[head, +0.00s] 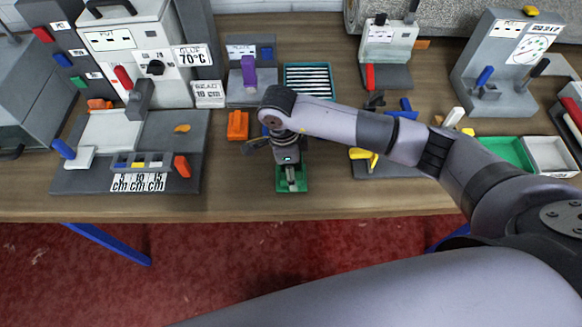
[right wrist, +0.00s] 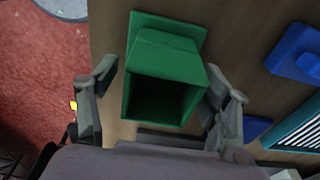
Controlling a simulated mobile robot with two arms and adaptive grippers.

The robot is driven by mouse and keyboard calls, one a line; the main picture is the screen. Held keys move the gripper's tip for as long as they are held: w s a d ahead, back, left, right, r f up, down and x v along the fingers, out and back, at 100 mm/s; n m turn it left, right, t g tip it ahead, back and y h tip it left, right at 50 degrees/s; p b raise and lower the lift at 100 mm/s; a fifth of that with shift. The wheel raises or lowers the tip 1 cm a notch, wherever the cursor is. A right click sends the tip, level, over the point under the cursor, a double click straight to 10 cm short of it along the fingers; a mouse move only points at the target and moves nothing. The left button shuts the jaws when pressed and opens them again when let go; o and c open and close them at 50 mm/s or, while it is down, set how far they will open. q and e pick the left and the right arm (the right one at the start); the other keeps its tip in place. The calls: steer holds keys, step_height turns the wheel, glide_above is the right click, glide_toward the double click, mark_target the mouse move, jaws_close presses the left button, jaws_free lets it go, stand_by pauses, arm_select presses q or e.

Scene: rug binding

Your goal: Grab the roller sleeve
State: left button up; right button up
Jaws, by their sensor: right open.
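A green piece (right wrist: 165,75) with a square, dark hollow facing the camera and a flat flange shows in the right wrist view. No label tells me whether it is the roller sleeve. In the head view, green (head: 293,186) shows beneath my right gripper (head: 290,176), near the table's front edge. In the wrist view my right gripper (right wrist: 160,95) has its fingers apart, one on each side of the green piece. The right finger is very close to it; contact cannot be told. The gripper and arm partly cover the spot in the head view. My left gripper is not in view.
An orange block (head: 237,125) stands just left of my right gripper. A striped tray (head: 308,80) lies behind it. A grey machine base (head: 130,160) is at left, a yellow-handled tool (head: 364,155) at right. Bare table (head: 240,180) lies left of the green piece.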

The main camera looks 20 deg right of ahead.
steer(key=shift+f, duration=0.55)
steer(key=c, duration=1.5)
steer(key=shift+o, duration=0.2)
steer(key=shift+r, duration=0.1)
